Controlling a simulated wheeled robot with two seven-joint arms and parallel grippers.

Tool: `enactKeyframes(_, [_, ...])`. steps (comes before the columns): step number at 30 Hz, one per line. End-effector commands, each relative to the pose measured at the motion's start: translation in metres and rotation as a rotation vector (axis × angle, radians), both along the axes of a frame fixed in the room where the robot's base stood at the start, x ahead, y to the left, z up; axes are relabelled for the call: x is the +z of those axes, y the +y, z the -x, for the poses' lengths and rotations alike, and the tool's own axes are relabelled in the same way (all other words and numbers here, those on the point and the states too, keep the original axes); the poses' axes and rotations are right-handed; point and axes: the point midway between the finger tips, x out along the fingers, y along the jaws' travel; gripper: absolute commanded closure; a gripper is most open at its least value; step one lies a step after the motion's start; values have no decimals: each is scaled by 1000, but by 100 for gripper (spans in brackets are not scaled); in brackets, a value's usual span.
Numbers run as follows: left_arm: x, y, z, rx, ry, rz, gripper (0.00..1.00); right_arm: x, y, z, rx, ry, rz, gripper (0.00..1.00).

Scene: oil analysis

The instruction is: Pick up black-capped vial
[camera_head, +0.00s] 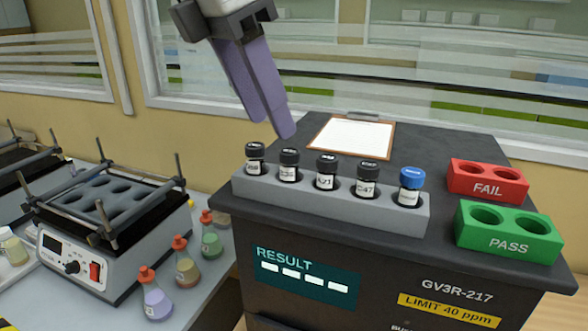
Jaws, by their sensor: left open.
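Several black-capped vials stand upright in a grey rack on top of the dark analyser. The leftmost black-capped vial (256,158) is at the rack's left end, and others (289,165), (326,171) and (367,179) follow to the right. A blue-capped vial (410,186) stands at the right end of the grey rack (300,199). My left gripper (276,128) points downward with purple fingers, open and empty. Its fingertips appear just above and behind the two leftmost vials, apart from them. My right gripper is not in view.
A red FAIL block (486,182) and a green PASS block (508,233), both with empty holes, sit at the right of the analyser (440,150). A clipboard (350,137) lies behind the rack. A shaker (100,230) and red-capped flasks (155,296) stand on the left table.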

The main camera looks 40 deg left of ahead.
Motion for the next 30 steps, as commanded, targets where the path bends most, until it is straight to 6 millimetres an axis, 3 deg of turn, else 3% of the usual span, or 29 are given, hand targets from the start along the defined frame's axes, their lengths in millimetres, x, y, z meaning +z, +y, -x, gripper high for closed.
enactKeyframes(15, [-52,-10,-24,1,3,0,56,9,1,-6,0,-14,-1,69])
enactKeyframes(23, [-55,-11,-25,1,0,1,56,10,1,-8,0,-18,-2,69])
enactKeyframes(30, [-55,-11,-25,0,0,1,93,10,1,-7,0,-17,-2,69])
